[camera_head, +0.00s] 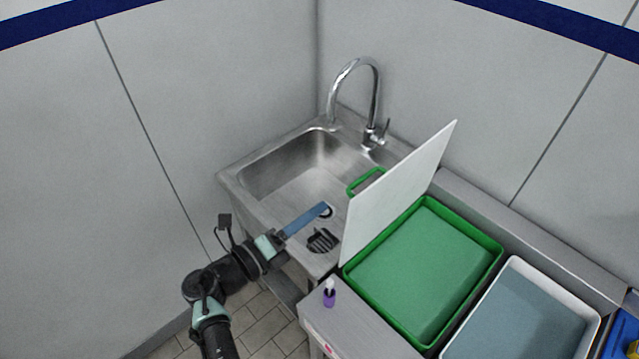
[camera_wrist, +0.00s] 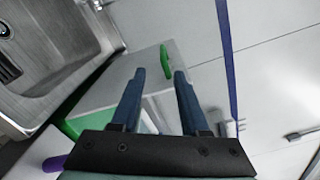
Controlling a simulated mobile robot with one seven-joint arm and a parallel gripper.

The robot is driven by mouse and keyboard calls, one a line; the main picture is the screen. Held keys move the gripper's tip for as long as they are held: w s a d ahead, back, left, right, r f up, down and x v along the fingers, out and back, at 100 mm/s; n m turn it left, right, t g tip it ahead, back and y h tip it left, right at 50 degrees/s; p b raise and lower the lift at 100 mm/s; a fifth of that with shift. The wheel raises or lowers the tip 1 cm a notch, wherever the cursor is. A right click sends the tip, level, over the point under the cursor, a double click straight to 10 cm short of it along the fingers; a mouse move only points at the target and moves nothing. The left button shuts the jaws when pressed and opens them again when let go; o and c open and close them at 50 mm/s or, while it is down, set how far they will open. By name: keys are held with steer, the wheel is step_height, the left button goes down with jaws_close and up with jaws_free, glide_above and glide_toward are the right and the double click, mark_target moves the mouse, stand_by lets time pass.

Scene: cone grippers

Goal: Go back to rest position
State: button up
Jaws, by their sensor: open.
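My gripper (camera_head: 322,209) reaches from the lower left, with its blue fingers over the drainboard beside the sink. In the wrist view my gripper (camera_wrist: 160,74) has its two blue fingers apart. Nothing is held between them; the pale board (camera_wrist: 150,90) and a green handle-like part (camera_wrist: 165,62) show beyond the fingers. In the head view only one finger shows clearly, left of the upright white board (camera_head: 395,190). I cannot tell the exact gap between the fingers and the board.
A steel sink (camera_head: 262,172) with a curved faucet (camera_head: 374,90) stands behind the gripper. A green tray (camera_head: 425,265), a white tray (camera_head: 520,320) and a small purple bottle (camera_head: 329,297) are to the right. Grey walls close the left and back; free floor shows below.

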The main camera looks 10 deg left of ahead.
steer(key=w+d+r+m+t+y+b, duration=0.1)
steer(key=w+d+r+m+y, duration=0.1)
steer(key=r+m, duration=0.7)
steer(key=w+d+r+m+t+y, duration=0.1)
steer(key=w+d+r+m+y, duration=0.1)
steer(key=r+m, duration=0.7)
steer(key=w+d+r+m+t+y+b, duration=0.1)
steer(key=d+r+m+y, duration=0.1)
steer(key=r+m, duration=0.65)
steer(key=s+d+r+m+t+y, duration=0.2)
steer(key=s+r+m, duration=0.5)
steer(key=r, duration=0.5)
steer(key=s+d+r+m+t+y+b, duration=0.1)
steer(key=s+d+r+m+t+y, duration=0.1)
steer(key=s+r+m+t, duration=0.5)
steer(key=s+d+r+m, duration=0.1)
steer(key=s+r, duration=0.4)
steer(key=shift+d+r, duration=0.35)
steer(key=shift+d, duration=0.05)
steer(key=shift+o, duration=0.4)
steer(key=shift+s+r, duration=0.2)
steer(key=shift+s, duration=0.15)
steer(key=shift+w+m, duration=0.15)
steer(key=shift+m, duration=0.1)
